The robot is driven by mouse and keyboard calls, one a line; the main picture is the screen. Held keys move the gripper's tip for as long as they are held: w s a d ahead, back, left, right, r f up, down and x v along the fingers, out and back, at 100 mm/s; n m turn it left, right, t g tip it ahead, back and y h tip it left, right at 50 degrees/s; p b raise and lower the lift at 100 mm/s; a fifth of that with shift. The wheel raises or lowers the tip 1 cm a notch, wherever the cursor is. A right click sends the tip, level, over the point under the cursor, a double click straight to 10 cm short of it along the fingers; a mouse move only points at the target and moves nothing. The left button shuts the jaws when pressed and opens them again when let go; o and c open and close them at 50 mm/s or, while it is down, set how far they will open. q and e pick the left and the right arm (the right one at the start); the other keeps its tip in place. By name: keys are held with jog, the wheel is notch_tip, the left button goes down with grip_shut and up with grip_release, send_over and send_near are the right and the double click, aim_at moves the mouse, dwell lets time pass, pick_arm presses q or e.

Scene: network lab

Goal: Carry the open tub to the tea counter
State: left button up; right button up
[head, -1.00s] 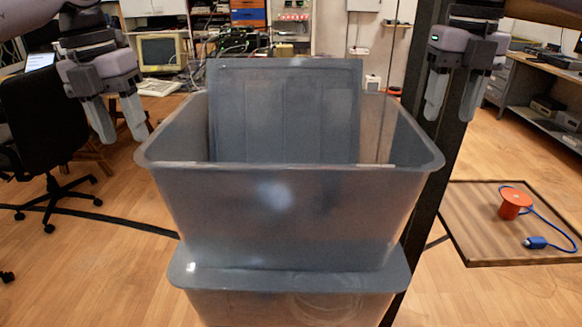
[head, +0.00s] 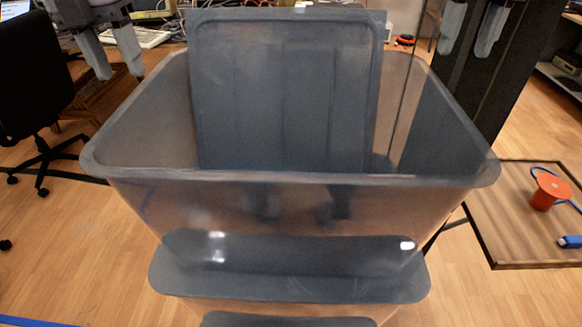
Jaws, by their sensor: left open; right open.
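The open tub (head: 290,205) is a grey translucent bin in the middle of the head view. It sits on top of another closed grey tub (head: 290,284). A grey lid-like panel (head: 285,95) stands upright inside the open tub and rises above its rim. My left gripper (head: 122,72) is open and empty, above and beyond the tub's left rim. My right gripper (head: 467,42) is open and empty, above and beyond the right rim. Neither gripper touches the tub. No tea counter can be made out in this view.
A black office chair (head: 35,85) stands at the left. A dark post (head: 495,85) rises behind the tub at the right. A wooden board (head: 520,235) with an orange spool (head: 550,190) and a blue connector lies on the floor at the right. Desks with equipment are at the back.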

aim_at(133, 95)
pick_arm(q)
jog(key=shift+d+f, duration=0.15)
jog(key=shift+f, duration=1.65)
jog(key=shift+d+f, duration=0.1)
jog(key=shift+f, duration=1.7)
pick_arm(e)
jog(key=shift+f, duration=3.6)
pick_arm(q)
grip_shut()
pick_arm(e)
grip_shut()
pick_arm(q)
jog(key=shift+w+a+r, duration=0.1)
pick_arm(e)
jog(key=shift+w+d, duration=0.1)
pick_arm(q)
jog(key=shift+w+r, duration=0.1)
jog(key=shift+r, duration=0.05)
pick_arm(e)
jog(key=shift+w+r, duration=0.1)
jog(key=shift+r, duration=0.15)
